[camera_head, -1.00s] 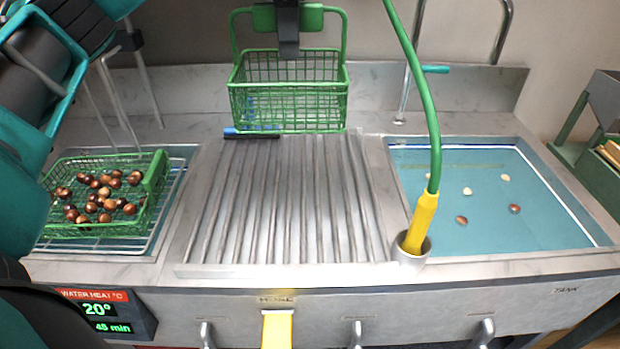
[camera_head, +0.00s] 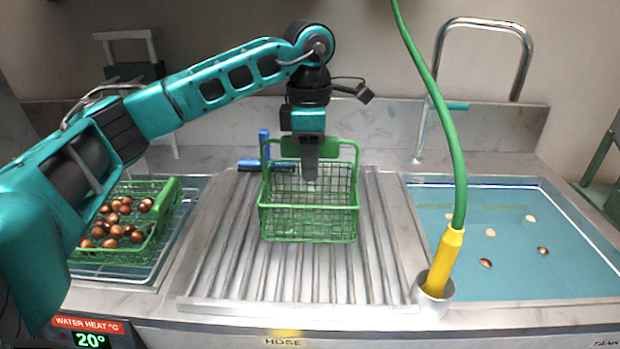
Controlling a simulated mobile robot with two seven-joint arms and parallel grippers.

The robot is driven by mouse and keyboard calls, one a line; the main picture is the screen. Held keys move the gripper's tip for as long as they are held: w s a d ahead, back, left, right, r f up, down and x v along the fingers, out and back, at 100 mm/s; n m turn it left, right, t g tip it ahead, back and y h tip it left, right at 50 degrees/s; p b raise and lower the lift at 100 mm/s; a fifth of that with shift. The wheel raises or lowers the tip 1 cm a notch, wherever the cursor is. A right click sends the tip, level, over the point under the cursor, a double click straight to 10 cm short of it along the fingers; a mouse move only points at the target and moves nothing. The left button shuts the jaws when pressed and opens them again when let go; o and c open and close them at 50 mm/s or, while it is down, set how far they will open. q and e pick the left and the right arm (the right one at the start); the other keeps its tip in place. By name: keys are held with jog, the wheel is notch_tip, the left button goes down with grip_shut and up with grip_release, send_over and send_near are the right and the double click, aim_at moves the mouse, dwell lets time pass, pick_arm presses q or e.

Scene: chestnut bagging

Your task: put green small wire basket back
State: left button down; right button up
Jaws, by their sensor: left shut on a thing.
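The empty small green wire basket (camera_head: 308,222) is upright over the middle of the ribbed steel drainboard (camera_head: 240,285). I cannot tell for sure whether its bottom touches the ribs. My left gripper (camera_head: 309,172) points down from above and is shut on the green grip of the basket's raised handle at its back side. The fingers hide part of the grip and the back mesh. My right gripper is not in view.
Another green basket (camera_head: 167,212) with several chestnuts stands on a rack at left, partly behind my left arm. A green hose with a yellow nozzle (camera_head: 441,262) stands at right, beside a water tank (camera_head: 510,260) with chestnuts.

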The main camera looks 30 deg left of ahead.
pick_arm(q)
notch_tip(320, 180, down, 4)
jog(key=shift+r, duration=0.25)
jog(key=c, duration=1)
grip_release()
notch_tip(320, 180, up, 12)
jog(key=shift+a+r+p, duration=0.1)
jog(key=shift+p, duration=0.4)
